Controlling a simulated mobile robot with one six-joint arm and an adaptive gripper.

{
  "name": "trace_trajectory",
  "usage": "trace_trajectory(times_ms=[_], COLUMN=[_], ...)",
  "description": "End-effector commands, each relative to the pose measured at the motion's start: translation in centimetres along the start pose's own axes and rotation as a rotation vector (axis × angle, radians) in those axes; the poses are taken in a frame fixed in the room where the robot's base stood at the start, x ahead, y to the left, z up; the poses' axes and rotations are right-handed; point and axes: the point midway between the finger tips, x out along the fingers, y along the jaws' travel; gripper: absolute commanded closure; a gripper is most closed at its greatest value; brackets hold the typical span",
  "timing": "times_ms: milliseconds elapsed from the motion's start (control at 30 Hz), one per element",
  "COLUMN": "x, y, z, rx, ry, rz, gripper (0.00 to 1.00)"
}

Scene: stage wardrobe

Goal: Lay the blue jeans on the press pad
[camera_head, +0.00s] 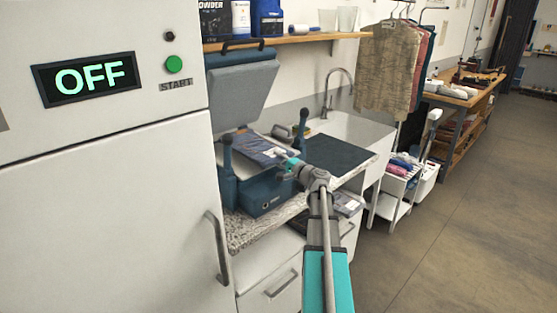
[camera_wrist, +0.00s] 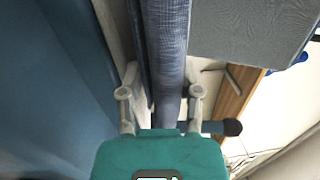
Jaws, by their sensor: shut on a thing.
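The blue jeans (camera_head: 262,150) show in the head view as a folded, dark blue bundle at the press pad, partly hidden by my gripper. In the wrist view the denim (camera_wrist: 165,45) runs as a strip between my fingers. My gripper (camera_head: 287,164) is shut on the jeans at the front right of the press. Its two fingers also show in the wrist view (camera_wrist: 160,95), one on each side of the denim. The press (camera_head: 268,197) has a blue body, and its grey upper plate (camera_head: 243,90) is raised. I cannot tell how fully the jeans rest on the pad.
Upright press handles (camera_head: 227,150) flank the pad. A dark mat (camera_head: 338,152) lies right of the press, by the sink (camera_head: 350,125). A white cabinet (camera_head: 100,200) reading OFF stands close at left. A shelf (camera_head: 285,39) hangs above; clothes (camera_head: 388,65) hang at right.

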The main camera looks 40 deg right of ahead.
Motion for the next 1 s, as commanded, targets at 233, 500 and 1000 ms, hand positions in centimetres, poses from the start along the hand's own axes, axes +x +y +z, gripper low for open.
trace_trajectory(times_ms=[233, 500, 1000], x=[-0.87, -0.87, -0.48], y=[1.79, 1.78, 1.55], z=[1.02, 1.08, 0.71], rx=[-0.038, -0.038, -0.040], ry=[-0.013, -0.014, -0.012], rz=[0.058, 0.058, 0.056], gripper=[1.00, 0.53, 0.15])
